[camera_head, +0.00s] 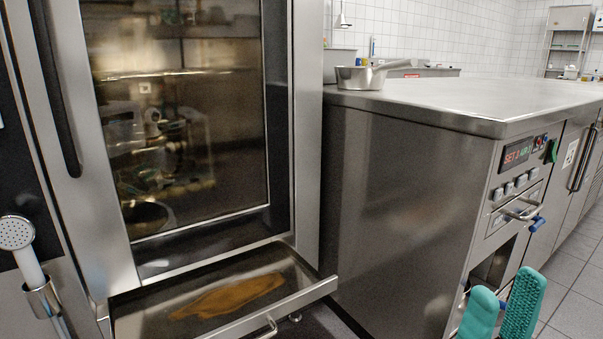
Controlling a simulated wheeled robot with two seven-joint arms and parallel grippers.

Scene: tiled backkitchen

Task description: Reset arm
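Two teal ribbed fingertips of my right gripper (504,300) show at the bottom right edge. They stand upright, side by side, with a gap between them and nothing visible in it. The rest of this gripper and its arm are below the frame. It appears in front of the steel cabinet's front face, touching nothing that I can see. My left gripper is out of view.
A tall oven with a glass door (190,130) stands at left. Below it a drawer (300,298) with a brown stain is pulled out. A steel counter (470,97) bears a saucepan (361,77). A spray head (17,234) hangs at far left. Tiled floor (580,290) is clear at right.

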